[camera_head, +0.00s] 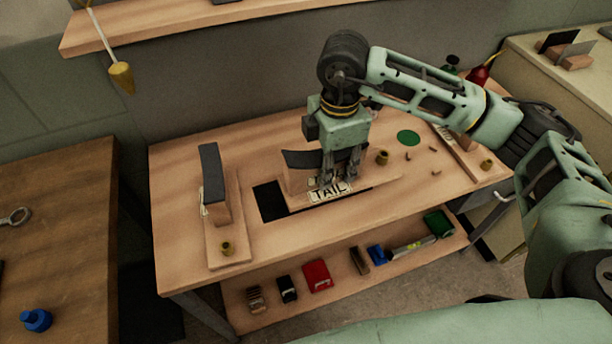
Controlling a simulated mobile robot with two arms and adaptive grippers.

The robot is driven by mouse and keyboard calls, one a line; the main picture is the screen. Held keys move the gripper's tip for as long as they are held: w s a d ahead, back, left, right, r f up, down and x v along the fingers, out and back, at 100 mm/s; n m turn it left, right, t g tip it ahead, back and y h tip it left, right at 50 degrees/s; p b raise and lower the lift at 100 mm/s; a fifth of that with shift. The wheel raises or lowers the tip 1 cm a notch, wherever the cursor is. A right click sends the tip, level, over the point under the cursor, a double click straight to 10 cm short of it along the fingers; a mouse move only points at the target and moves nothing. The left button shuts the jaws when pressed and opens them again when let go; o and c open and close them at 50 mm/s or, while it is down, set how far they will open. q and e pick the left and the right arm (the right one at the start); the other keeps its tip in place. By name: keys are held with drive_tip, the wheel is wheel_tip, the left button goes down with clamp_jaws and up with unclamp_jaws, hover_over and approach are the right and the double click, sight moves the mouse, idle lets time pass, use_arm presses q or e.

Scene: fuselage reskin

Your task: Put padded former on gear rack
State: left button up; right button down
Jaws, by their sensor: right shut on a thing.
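A padded former (298,160), a wooden block with a dark curved pad on top, is at the middle of the workbench, just behind a "TAIL" label (330,191). My right gripper (341,180) comes down from above and is shut on this former, hiding part of its right half. I cannot tell whether the former rests on the board under it. Another wooden piece with a dark pad (211,170) stands upright on a board at the bench's left. I cannot tell which thing is the gear rack. My left gripper is not in view.
A black rectangle (269,201) lies left of the label. A green disc (408,138) and small brass-coloured pieces lie at the right. The lower shelf (335,289) holds several items, including a red one (317,275). A plumb bob (121,77) hangs at upper left.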

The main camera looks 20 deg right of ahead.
drive_tip(key=w+a+f, duration=0.2)
drive_tip(key=w+a+f+p, duration=0.1)
drive_tip(key=w+a, duration=0.1)
drive_tip(key=w, duration=0.1)
drive_tip(key=shift+a+f, duration=0.25)
drive_tip(key=shift+f, duration=0.15)
wheel_tip(320, 180, down, 3)
drive_tip(key=shift+s+f+p, duration=0.1)
drive_tip(key=shift+f+p, duration=0.05)
drive_tip(key=shift+p, duration=0.25)
drive_tip(key=shift+f, duration=0.35)
drive_tip(key=shift+f, duration=0.1)
drive_tip(key=shift+f, duration=0.1)
drive_tip(key=c, duration=1.3)
unclamp_jaws()
drive_tip(key=shift+o, duration=0.2)
